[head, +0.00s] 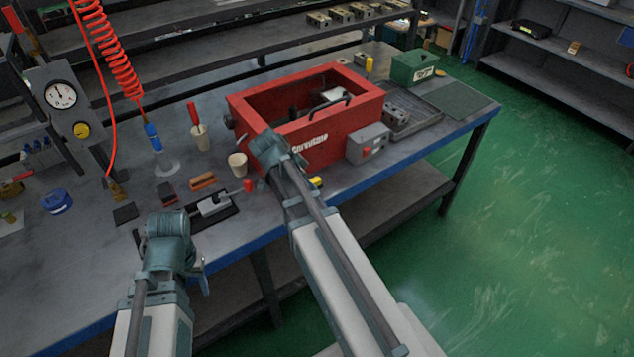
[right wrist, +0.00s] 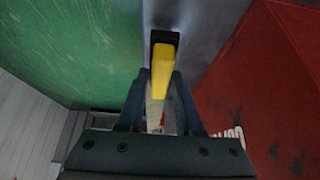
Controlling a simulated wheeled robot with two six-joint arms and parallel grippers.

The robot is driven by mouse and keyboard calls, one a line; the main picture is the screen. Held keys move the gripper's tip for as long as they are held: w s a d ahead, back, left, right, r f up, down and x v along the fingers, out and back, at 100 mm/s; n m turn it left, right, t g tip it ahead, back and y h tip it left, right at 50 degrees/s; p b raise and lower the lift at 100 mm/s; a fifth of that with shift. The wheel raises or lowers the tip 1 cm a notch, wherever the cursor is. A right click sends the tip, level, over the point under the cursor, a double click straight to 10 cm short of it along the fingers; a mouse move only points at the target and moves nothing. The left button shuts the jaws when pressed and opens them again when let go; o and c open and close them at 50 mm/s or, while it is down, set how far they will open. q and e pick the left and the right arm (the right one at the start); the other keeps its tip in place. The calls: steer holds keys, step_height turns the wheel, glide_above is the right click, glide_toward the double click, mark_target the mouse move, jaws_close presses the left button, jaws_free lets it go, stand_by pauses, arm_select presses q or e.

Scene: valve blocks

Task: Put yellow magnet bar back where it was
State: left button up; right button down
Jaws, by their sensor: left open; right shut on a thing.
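The yellow magnet bar (right wrist: 161,68) is between the two dark fingers of my right gripper (right wrist: 160,82) in the right wrist view. The gripper is shut on it, and a black piece (right wrist: 165,38) shows at the bar's far end. In the head view, a small yellow end (head: 316,182) shows beside my right forearm, in front of the red box (head: 318,135). My right fingers are hidden there by my own arm. I cannot tell whether the bar touches the table. My left gripper (head: 203,277) is open at the table's front edge, its fingers partly hidden.
A grey switch box (head: 367,144) stands against the red box's front. A clamp on a dark plate (head: 212,208), a beige cup (head: 237,164) and a cup with a red-handled tool (head: 200,137) stand left of it. A green box (head: 414,67) is at the back right.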

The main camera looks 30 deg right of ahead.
mark_target(317, 180)
steer(key=w+d, duration=0.2)
steer(key=d, duration=0.1)
steer(key=shift+w+d+f, duration=0.15)
steer(key=shift+d+f, duration=0.05)
steer(key=shift+d, duration=0.1)
steer(key=shift+w+d, duration=0.25)
steer(key=shift+d, duration=0.05)
steer(key=f+b, duration=0.3)
steer(key=b, duration=0.1)
steer(key=shift+w+d+f, duration=0.1)
steer(key=shift+d+f, duration=0.15)
steer(key=shift+f, duration=0.1)
steer(key=shift+f, duration=0.2)
steer(key=c, duration=0.6)
jaws_free()
steer(key=shift+r, duration=0.1)
